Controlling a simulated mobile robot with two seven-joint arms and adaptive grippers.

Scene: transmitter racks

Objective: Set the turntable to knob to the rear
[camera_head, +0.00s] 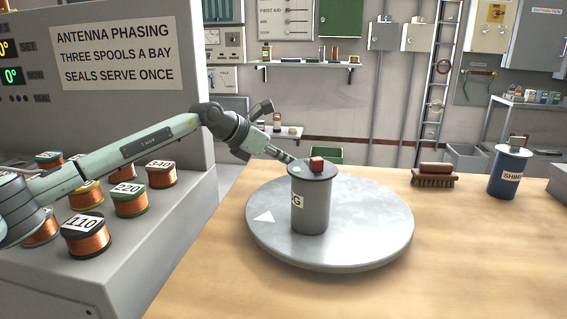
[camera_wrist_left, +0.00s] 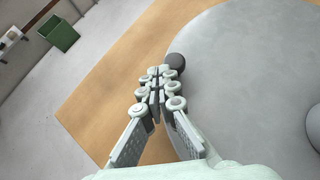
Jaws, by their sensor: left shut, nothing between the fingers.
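The turntable (camera_head: 360,235) is a round grey disc on the wooden bench, with a white triangle mark near its left side. A dark round knob (camera_wrist_left: 177,60) sits at the disc's rim in the left wrist view; in the head view I cannot make it out. A grey canister (camera_head: 311,212) with a partly visible label and a red block on its lid stands on the turntable. My left gripper (camera_wrist_left: 158,72) is shut and empty, its fingertips right beside the knob; I cannot tell whether they touch. In the head view its fingertips are hidden behind the canister. My right gripper is out of view.
The grey console (camera_head: 120,60) with copper spools (camera_head: 130,199) stands at the left. A green bin (camera_wrist_left: 58,34) is on the floor beyond. The bench front is clear.

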